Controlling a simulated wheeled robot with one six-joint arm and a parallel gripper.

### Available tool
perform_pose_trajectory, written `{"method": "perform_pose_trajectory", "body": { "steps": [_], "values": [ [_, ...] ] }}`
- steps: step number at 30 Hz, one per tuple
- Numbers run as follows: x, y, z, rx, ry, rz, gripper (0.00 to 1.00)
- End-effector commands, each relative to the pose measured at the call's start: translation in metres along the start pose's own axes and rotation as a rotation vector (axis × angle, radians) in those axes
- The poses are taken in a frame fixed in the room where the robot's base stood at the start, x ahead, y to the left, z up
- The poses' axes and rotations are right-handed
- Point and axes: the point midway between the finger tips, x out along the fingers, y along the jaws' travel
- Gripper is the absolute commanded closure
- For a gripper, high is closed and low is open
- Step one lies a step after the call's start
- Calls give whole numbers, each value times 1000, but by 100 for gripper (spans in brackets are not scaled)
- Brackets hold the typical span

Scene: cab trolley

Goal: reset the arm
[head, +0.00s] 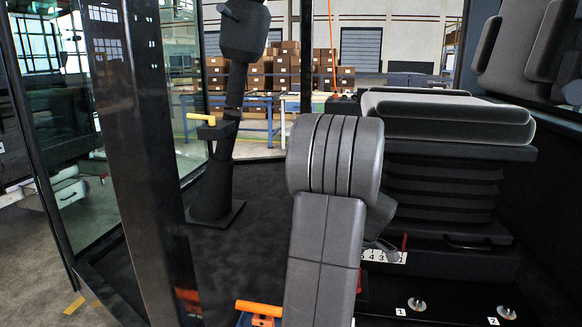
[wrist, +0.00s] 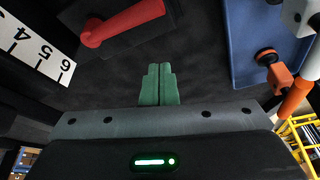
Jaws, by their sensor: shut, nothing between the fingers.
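My gripper (wrist: 159,70) shows in the wrist view with its two green fingers pressed together and nothing between them. It points at a dark floor or panel. In the head view my grey arm stands in the middle, and the gripper is hidden behind it or out of sight. A red lever (wrist: 125,22) on a dark base lies ahead and left of the fingertips in the wrist view, apart from them. A white number scale (wrist: 35,47) is further left; it also shows in the head view, below the seat (head: 450,115).
A blue tray or panel (wrist: 245,45) and an orange part (wrist: 279,76) lie right of the fingers. An orange handle (head: 258,308) sits low in the head view. A steering column (head: 213,180) with a yellow lever (head: 200,117) stands left, behind a dark cab post (head: 150,150).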

Motion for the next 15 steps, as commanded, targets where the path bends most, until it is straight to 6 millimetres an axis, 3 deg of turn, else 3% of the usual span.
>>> {"method": "perform_pose_trajectory", "body": {
  "steps": [2, 3, 15],
  "values": [
    [19, -3, 1, 0, -1, -4, 100],
    [11, 0, -2, 34, -9, 8, 100],
    [22, 15, -8, 315, -55, 99, 100]
  ]
}}
